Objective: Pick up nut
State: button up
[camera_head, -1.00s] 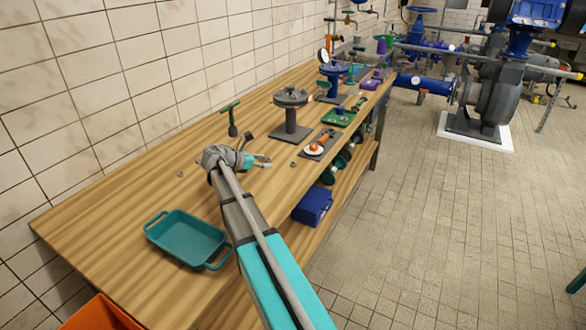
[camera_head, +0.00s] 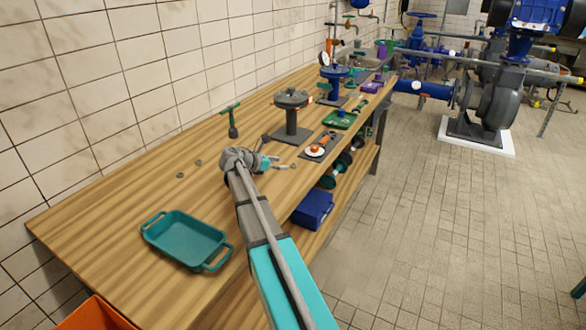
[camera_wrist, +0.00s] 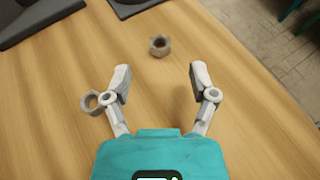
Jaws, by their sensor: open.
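A small grey-brown hex nut (camera_wrist: 160,46) lies on the wooden bench, just ahead of my fingertips in the wrist view. In the head view a small nut (camera_head: 293,166) lies by the end of my gripper (camera_head: 278,165). The gripper is open and empty in the wrist view (camera_wrist: 160,82), and the nut lies beyond the gap between its fingers. A ring-shaped piece (camera_wrist: 90,102) shows beside the left finger, partly overlapped by it. Two more small nut-like rings lie further left on the bench, one nearer (camera_head: 180,175) and one farther (camera_head: 198,162).
A teal tray (camera_head: 185,238) stands at the bench's near end. A grey stand (camera_head: 291,125), a dark plate with an orange-and-white part (camera_head: 318,147) and a green T-handled tool (camera_head: 232,122) stand around my gripper. The bench edge drops to floor on the right.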

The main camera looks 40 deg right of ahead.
aim_at(296, 165)
jog(key=shift+b+x, duration=0.8)
jog(key=shift+x, duration=1.5)
grip_shut()
